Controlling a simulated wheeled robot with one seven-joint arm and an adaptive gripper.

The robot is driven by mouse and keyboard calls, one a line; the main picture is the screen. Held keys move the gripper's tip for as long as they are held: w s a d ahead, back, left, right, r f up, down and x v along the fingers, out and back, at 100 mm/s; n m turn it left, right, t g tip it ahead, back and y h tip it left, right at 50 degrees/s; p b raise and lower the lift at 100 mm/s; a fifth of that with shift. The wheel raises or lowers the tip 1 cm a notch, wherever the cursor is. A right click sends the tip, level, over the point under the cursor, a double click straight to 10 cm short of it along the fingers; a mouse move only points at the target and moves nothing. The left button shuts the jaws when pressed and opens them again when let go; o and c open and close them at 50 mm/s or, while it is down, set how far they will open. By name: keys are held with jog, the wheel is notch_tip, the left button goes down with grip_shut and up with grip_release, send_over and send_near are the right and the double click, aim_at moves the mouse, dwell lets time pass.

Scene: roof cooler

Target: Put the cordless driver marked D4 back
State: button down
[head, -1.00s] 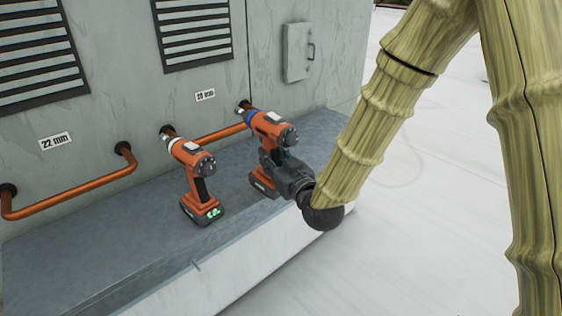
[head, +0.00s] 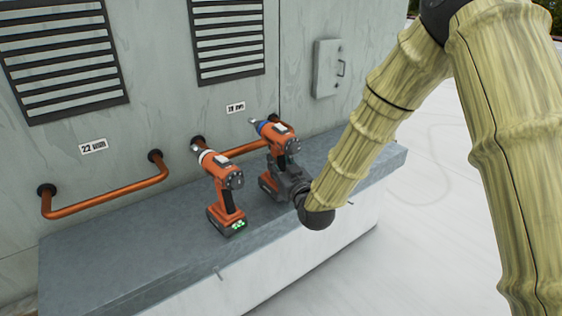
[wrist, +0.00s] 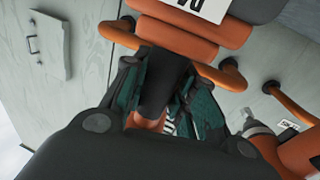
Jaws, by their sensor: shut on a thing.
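An orange and black cordless driver with a blue collar (head: 281,142) is upright in my gripper (head: 284,176), at the right part of the grey ledge. My gripper is shut around its dark handle (wrist: 162,82), as the wrist view shows. A white label (wrist: 203,8) on its body is partly cut off and seems to read D4 upside down. Its battery is partly hidden by my gripper, and I cannot tell whether it touches the ledge. A second orange driver with a white collar (head: 222,178) stands upright to the left, its battery showing green lights.
The grey ledge (head: 130,250) is clear at its left. Copper pipes (head: 110,199) stick out from the wall behind, under labels such as 22 mm (head: 93,146). Louvred vents (head: 65,62) and a small panel with a handle (head: 327,68) are higher up.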

jog(key=shift+f+p, duration=0.3)
jog(key=shift+f, duration=0.95)
jog(key=c, duration=1.1)
grip_release()
jog(key=shift+f, duration=0.15)
jog(key=shift+c, duration=0.2)
jog(key=shift+s, duration=0.15)
jog(key=b+v, duration=0.3)
jog(key=v, duration=0.9)
